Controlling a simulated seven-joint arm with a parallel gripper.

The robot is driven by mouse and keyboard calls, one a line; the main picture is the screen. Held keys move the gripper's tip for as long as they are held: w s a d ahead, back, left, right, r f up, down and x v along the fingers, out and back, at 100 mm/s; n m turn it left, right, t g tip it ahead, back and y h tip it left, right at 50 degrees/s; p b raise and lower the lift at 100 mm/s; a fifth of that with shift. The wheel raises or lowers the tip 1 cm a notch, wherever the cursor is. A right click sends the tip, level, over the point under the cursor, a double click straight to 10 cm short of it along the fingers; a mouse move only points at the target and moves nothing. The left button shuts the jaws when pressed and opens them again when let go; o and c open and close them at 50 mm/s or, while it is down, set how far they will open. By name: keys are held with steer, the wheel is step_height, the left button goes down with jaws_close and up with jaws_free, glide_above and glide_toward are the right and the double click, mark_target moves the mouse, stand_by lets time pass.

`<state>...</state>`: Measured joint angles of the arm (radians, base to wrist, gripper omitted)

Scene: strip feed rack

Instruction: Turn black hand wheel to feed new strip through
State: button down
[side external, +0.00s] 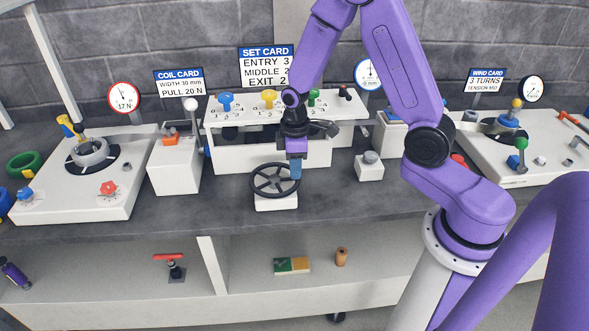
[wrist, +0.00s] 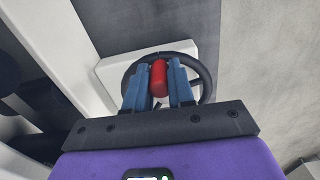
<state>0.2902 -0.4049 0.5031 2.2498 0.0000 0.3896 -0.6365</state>
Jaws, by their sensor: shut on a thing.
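The black hand wheel (side external: 256,187) sits on a small white block (side external: 277,204) at the front of the bench. It also shows in the wrist view (wrist: 208,78) behind my fingers. My gripper (side external: 295,169) points down at the wheel's right rim. In the wrist view my blue fingers (wrist: 159,88) are shut on a red handle (wrist: 159,76) standing on the wheel's rim. The handle is hidden behind my fingers in the side view. The white feed rack (side external: 232,157) stands behind the wheel, with blue (side external: 226,100), yellow (side external: 268,98) and green (side external: 314,97) knobs on top. I cannot make out a strip.
A set card (side external: 266,66) reads entry 3, middle 2, exit 2. A white block with a grey knob (side external: 370,166) stands right of the wheel. A coil unit (side external: 80,190) is at the left, a winding unit (side external: 500,160) at the right.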

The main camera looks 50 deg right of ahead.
steer(key=n, duration=0.1)
steer(key=w+d+n, duration=0.1)
steer(key=n, duration=0.1)
steer(key=shift+w+d+n, duration=0.1)
steer(key=shift+w+n, duration=0.2)
steer(key=shift+w+d+n, duration=0.15)
steer(key=shift+w+n, duration=0.3)
steer(key=shift+n, duration=0.55)
steer(key=shift+w+d+n, duration=0.1)
steer(key=shift+w+n, duration=0.3)
steer(key=shift+n, duration=0.6)
steer(key=c, duration=1)
jaws_free()
steer(key=shift+o, duration=0.2)
steer(key=shift+r, duration=0.1)
step_height(320, 180, up, 17)
steer(key=shift+r, duration=0.15)
